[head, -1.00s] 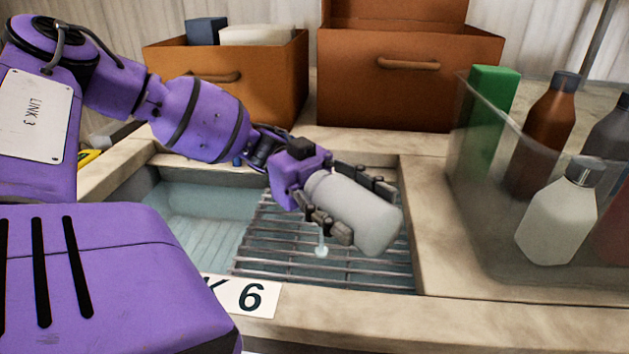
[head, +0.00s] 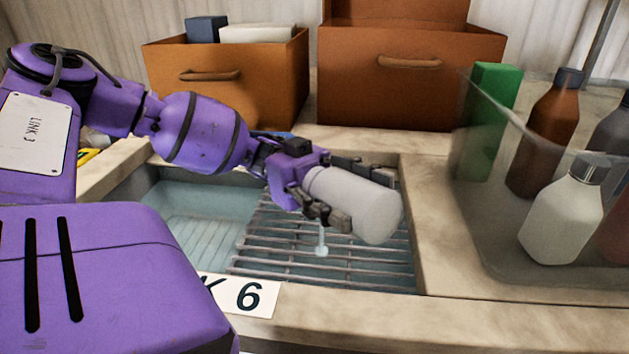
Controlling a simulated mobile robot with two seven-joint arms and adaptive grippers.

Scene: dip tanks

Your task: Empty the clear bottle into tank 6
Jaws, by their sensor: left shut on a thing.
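My left gripper (head: 337,190) is shut on a pale, whitish bottle (head: 362,205). It holds the bottle lying nearly sideways above the grate of tank 6, with its broad end toward the lower right. The bottle's neck is hidden at the gripper, and I cannot tell how full it is. Tank 6 (head: 190,232) is a sunken basin with pale blue liquid and a metal grate (head: 270,245) on its right side. A thin pale streak ending in a small blob (head: 321,250) shows below the gripper; I cannot tell whether it is poured liquid. My right gripper is out of view.
A label (head: 245,296) with a 6 marks the tank's front rim. A clear bin (head: 480,262) at the right holds a white bottle (head: 562,220), a brown bottle (head: 540,140), a green box (head: 492,120) and others. Two orange-brown boxes (head: 225,105) (head: 400,95) stand behind.

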